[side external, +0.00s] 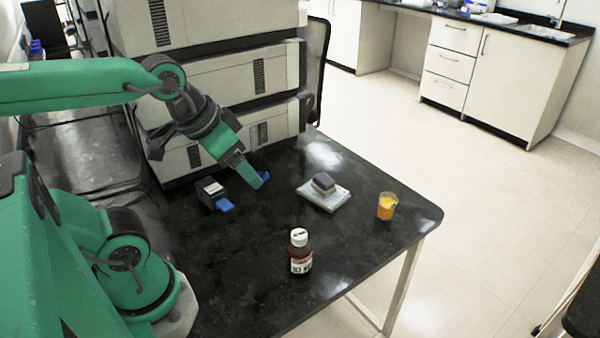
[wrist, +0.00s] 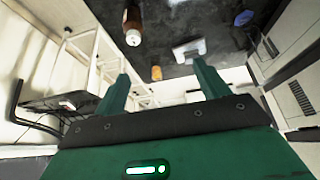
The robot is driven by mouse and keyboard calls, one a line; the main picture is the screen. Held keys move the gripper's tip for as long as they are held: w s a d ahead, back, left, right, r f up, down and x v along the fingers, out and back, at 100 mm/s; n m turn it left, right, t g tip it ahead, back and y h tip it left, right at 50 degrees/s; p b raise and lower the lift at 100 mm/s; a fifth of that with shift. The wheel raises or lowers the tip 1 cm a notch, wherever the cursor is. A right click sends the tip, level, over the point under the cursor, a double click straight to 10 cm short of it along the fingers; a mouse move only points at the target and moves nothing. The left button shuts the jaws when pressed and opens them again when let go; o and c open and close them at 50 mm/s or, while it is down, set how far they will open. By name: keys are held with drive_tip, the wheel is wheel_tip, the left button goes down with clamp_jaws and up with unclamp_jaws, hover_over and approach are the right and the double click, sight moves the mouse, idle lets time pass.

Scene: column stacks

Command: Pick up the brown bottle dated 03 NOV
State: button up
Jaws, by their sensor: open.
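A brown bottle (side external: 301,262) with a white cap and a white and red label stands upright near the table's front edge in the side view. The print on its label is too small to read for certain. It also shows at the top of the wrist view (wrist: 132,18), cap toward the camera. My green gripper (side external: 250,172) is raised above the back left part of the table, well apart from the bottle. In the wrist view its two fingers (wrist: 161,82) are spread with nothing between them.
A cup of orange content (side external: 387,207) stands at the right. A dark block on a pale plate (side external: 322,196) lies mid-table. A dark box with blue parts (side external: 213,193) is below my gripper. Large white machines (side external: 225,85) stand behind. The black table (side external: 240,265) is clear around the bottle.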

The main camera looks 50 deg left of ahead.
drive_tip(key=w, duration=0.1)
drive_tip(key=m+g, duration=0.5)
hover_over(298, 233)
wheel_tip(298, 233, down, 11)
drive_tip(key=shift+s+a+r, duration=0.1)
drive_tip(key=shift+s+r, duration=0.05)
drive_tip(key=shift+r, duration=0.05)
drive_tip(key=shift+d+f+g, duration=0.25)
drive_tip(key=shift+f+g, duration=0.05)
drive_tip(key=shift+f, duration=0.25)
drive_tip(key=shift+f, duration=0.1)
drive_tip(key=shift+f, duration=1.2)
drive_tip(key=shift+f, duration=2.6)
drive_tip(key=shift+c, duration=0.4)
